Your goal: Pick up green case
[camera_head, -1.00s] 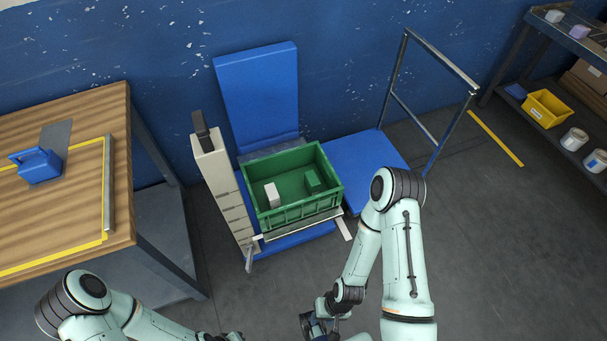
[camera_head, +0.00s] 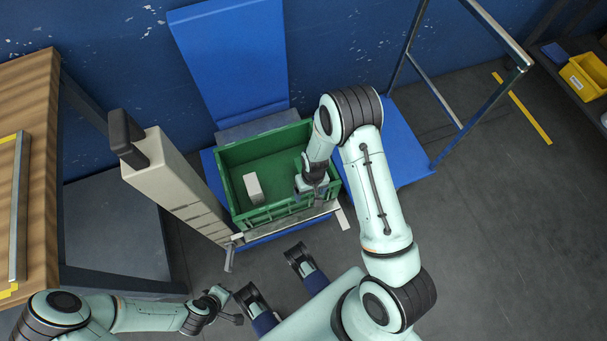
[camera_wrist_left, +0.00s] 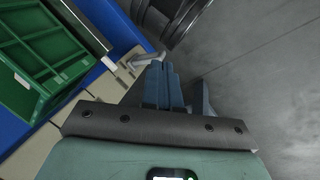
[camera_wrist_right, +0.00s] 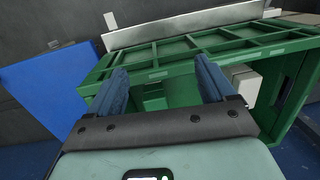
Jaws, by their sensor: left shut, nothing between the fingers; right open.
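The green case (camera_wrist_right: 153,98) shows in the right wrist view as a small green block inside the green crate, seen between my spread fingers. In the head view my arm hides most or all of it. My right gripper (camera_head: 316,195) is over the right part of the crate, open, with both blue fingers apart in the right wrist view (camera_wrist_right: 160,85). Whether the fingers are level with the case is hard to tell. My left gripper (camera_head: 228,306) is shut and empty, low in front of the crate; its closed fingers show in the left wrist view (camera_wrist_left: 163,86).
The green crate (camera_head: 235,153) stands on a blue platform against the wall. A white box (camera_head: 252,187) lies in it, left of my right gripper. A tall beige column (camera_head: 175,185) stands on its left, and a blue trolley with a metal frame (camera_head: 400,150) on its right.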

